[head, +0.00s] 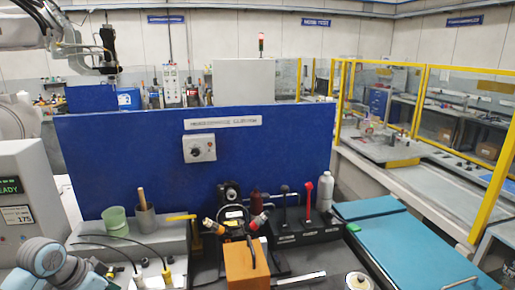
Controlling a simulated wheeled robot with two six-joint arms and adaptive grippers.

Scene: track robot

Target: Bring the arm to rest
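A grey arm comes in from the left at the top left of the head view and ends in my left gripper (106,62). The gripper is raised in front of the far wall, above and left of the blue panel. It is seen from the side, dark and small, so I cannot tell how far apart its fingers are. I see nothing clearly held in it. My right gripper is not in view.
A blue panel (270,150) with a knob box (199,148) stands behind the bench. In front are a green cup (115,219), an orange block (246,262), a white bottle (325,190) and a teal mat (425,255). Yellow-framed guards (417,100) stand at right.

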